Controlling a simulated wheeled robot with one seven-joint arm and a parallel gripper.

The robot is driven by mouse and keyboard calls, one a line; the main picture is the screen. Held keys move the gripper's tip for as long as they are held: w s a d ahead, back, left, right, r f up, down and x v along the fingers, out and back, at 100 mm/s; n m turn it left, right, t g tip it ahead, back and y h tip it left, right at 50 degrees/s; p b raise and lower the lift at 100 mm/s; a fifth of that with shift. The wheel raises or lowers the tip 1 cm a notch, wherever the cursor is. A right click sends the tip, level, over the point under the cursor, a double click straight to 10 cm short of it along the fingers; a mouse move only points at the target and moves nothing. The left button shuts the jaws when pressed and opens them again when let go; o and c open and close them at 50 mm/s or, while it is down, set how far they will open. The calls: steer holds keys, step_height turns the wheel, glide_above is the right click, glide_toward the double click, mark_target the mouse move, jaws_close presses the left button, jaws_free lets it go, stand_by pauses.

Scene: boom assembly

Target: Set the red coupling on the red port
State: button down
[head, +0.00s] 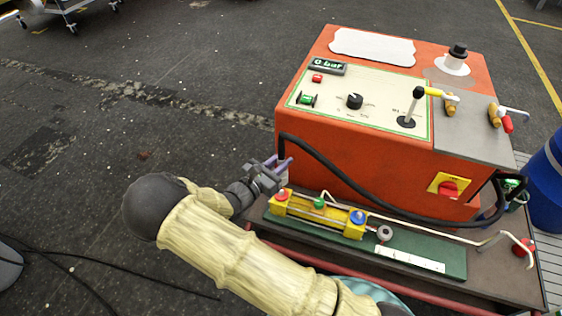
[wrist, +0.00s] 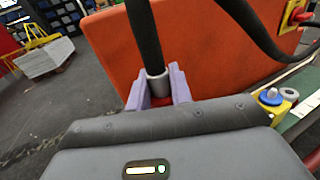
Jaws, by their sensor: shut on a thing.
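My gripper (head: 277,166) is shut on the red coupling, which sits between its purple fingers in the wrist view (wrist: 158,98). The red coupling (wrist: 156,82) is a silver sleeve with a red band low down, on the end of a thick black hose (wrist: 144,35). It looks roughly upright. The red port (head: 281,194) is at the left end of the yellow manifold (head: 353,231). My gripper is above and slightly left of that port, seemingly apart from it. The red port is hidden in the wrist view, where the blue port (wrist: 270,96) shows at right.
The orange machine (head: 350,165) stands close behind the manifold. The black hose arcs along its front (head: 345,188). A green port (head: 319,202), a grey ring (head: 385,233) and a pale bent pipe (head: 440,233) are nearby. Open floor lies to the left.

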steer(key=shift+f, duration=0.1)
step_height(320, 180, down, 6)
steer(key=b, duration=0.5)
steer(key=shift+r+b, duration=0.25)
steer(key=shift+b, duration=0.05)
steer(key=shift+p, duration=0.8)
stand_by(1.1)
steer(key=shift+f, duration=0.65)
stand_by(0.5)
steer(key=c, duration=1.5)
jaws_free()
steer(key=shift+c, duration=0.2)
steer(key=shift+s, duration=0.1)
steer(key=p+v, duration=0.2)
steer(key=v, duration=0.9)
